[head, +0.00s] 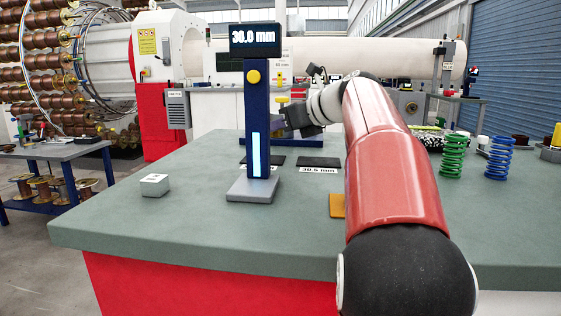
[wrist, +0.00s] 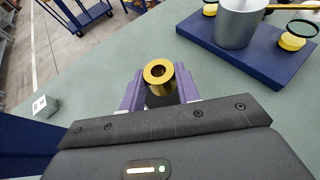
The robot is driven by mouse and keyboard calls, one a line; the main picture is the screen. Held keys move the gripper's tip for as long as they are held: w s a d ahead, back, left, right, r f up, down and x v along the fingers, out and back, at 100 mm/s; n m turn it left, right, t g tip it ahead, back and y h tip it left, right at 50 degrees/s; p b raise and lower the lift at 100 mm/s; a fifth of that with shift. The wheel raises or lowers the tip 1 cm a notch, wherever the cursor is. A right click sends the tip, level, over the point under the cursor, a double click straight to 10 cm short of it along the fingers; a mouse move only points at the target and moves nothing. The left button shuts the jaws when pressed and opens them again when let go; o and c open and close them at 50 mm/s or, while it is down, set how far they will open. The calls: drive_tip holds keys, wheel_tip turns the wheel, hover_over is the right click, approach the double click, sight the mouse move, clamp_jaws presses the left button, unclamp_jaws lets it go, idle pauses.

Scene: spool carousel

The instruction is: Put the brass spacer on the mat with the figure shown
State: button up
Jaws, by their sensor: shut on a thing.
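The brass spacer (wrist: 159,76) is a short gold ring with a central hole, in the wrist view. My gripper (wrist: 158,92) is shut on it with purple fingers at its two sides. In the head view my gripper (head: 284,123) is above the far part of the table, partly behind the gauge post; the spacer is not clear there. The gauge display (head: 255,39) appears to read 30.0 mm. A dark mat (head: 320,162) bears a label that looks like 30.5 mm. Another dark mat (head: 270,160) lies left of it, its label (head: 277,170) partly hidden by the post.
The gauge base (head: 252,189) stands on the green-grey table (head: 190,228). A small white block (head: 154,185) sits left, with clear table around it. An orange piece (head: 338,207) is partly behind my arm. Green (head: 454,155) and blue (head: 498,158) springs stand right. The wrist view shows a blue tray (wrist: 235,62).

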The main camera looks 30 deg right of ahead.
sight(281, 160)
drive_tip(key=shift+f+b, duration=0.75)
drive_tip(key=shift+f, duration=1.95)
drive_tip(key=shift+f, duration=0.15)
drive_tip(key=o, duration=1.2)
drive_tip(key=shift+c, duration=0.2)
drive_tip(key=p+v, duration=0.1)
drive_tip(key=v, duration=1)
drive_tip(key=shift+s+d, duration=0.1)
drive_tip(key=shift+s, duration=0.05)
drive_tip(key=shift+s+d+r, duration=0.1)
drive_tip(key=shift+s+r, duration=0.15)
drive_tip(key=shift+s, duration=0.05)
drive_tip(key=shift+s, duration=0.1)
